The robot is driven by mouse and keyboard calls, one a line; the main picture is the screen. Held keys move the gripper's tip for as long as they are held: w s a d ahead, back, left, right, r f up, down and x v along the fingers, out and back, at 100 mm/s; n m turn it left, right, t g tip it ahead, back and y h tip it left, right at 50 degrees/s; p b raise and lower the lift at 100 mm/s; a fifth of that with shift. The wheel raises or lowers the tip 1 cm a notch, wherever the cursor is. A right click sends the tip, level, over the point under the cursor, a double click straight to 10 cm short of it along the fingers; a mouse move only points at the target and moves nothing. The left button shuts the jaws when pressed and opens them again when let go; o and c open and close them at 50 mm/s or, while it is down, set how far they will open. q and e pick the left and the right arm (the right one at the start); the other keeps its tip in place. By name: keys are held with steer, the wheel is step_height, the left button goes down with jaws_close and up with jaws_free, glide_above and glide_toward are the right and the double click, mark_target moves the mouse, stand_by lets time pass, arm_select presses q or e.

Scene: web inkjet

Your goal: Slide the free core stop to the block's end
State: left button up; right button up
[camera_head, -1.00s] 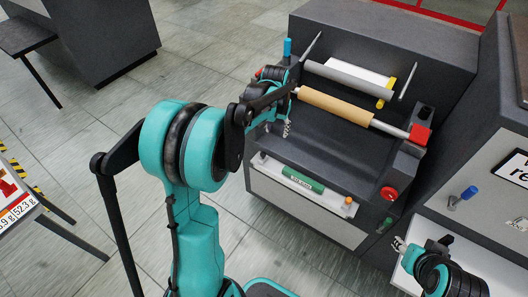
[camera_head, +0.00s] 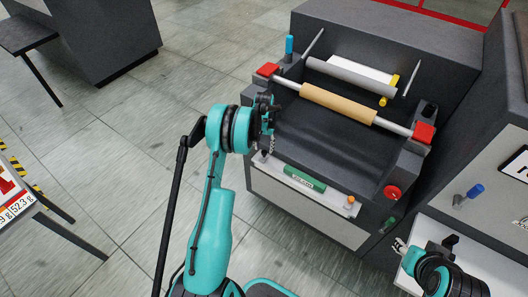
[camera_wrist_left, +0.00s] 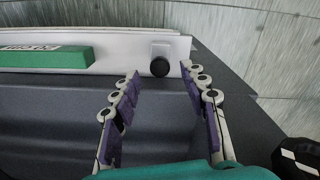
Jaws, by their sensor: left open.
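A green block (camera_head: 304,178) with a white label lies on a pale rail (camera_head: 330,194) along the machine's front. A stop with an orange knob (camera_head: 350,200) sits at the rail's right end. In the left wrist view, a white stop with a black knob (camera_wrist_left: 160,66) sits on the rail, apart from the green block (camera_wrist_left: 45,57). My left gripper (camera_wrist_left: 160,76) is open and empty, its fingertips on either side of that knob in the picture; contact cannot be told. In the head view, my left gripper (camera_head: 269,146) is over the rail's left end. My right gripper (camera_head: 399,245) is small at the lower right.
A brown roll (camera_head: 338,103) on a metal shaft lies above the rail, between a left red block (camera_head: 268,69) and a right red block (camera_head: 424,132). A red knob (camera_head: 391,193) is on the machine's right side. Open floor lies to the left.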

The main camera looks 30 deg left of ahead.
arm_select(q)
step_height(320, 180, down, 3)
steer(key=shift+r+b, duration=0.15)
steer(key=shift+b, duration=0.15)
jaws_close()
glide_above(282, 169)
steer(key=shift+a, duration=0.15)
jaws_free()
